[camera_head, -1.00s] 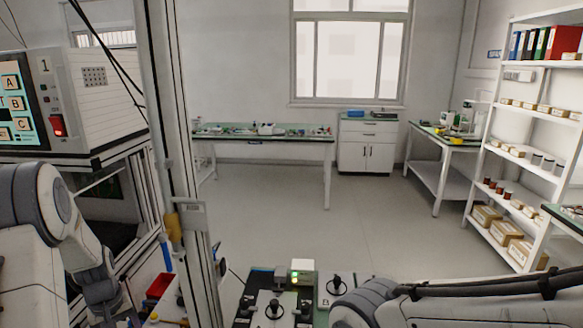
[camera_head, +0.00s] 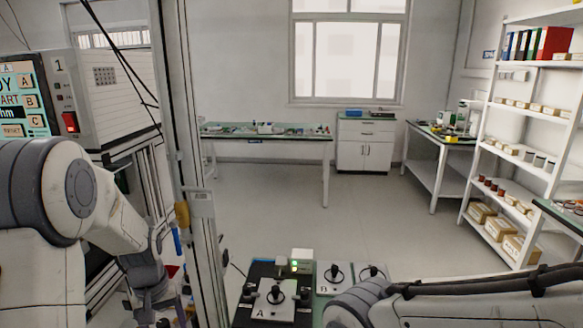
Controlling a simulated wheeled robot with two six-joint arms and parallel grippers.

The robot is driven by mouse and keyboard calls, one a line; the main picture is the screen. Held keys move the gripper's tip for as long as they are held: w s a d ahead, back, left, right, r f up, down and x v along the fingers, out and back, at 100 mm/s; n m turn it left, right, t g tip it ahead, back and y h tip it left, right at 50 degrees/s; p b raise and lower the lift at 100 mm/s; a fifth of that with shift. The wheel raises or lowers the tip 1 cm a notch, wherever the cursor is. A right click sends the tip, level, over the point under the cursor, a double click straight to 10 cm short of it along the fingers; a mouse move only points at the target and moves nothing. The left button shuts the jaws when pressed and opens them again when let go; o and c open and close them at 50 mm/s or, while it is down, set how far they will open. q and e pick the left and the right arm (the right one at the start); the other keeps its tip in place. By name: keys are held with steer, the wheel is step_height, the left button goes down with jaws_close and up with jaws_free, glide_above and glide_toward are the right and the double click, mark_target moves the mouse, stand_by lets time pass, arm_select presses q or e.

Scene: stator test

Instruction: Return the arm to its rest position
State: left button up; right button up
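My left arm (camera_head: 75,190) comes in from the left and reaches down in front of the tester cabinet. Its dark wrist (camera_head: 148,280) hangs near the bottom edge, left of the metal post. The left gripper's fingertips are not clearly visible there, so I cannot tell whether they are open or hold anything. My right arm (camera_head: 450,300) lies across the lower right, with a black cable along it. Its gripper is outside the view.
A tester (camera_head: 25,95) with lettered labels and a red switch stands at left. A metal post (camera_head: 180,130) rises beside the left arm. Test fixtures (camera_head: 270,298) with black stators sit at bottom centre. Benches and a shelf (camera_head: 520,150) stand behind; the middle floor is clear.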

arm_select(q)
steer(key=s+d+r+m, duration=0.3)
steer(key=s+d, duration=0.1)
steer(key=d, duration=0.4)
steer(key=s+d+r+m, duration=0.3)
steer(key=d, duration=0.5)
steer(key=s+d+r+m, duration=0.1)
steer(key=s+d+m, duration=0.2)
steer(key=s, duration=0.4)
steer(key=s+d+r+m+h, duration=0.1)
steer(key=s+d+r+m, duration=0.1)
steer(key=s, duration=0.6)
steer(key=shift+d+m, duration=0.8)
steer(key=shift+d, duration=0.25)
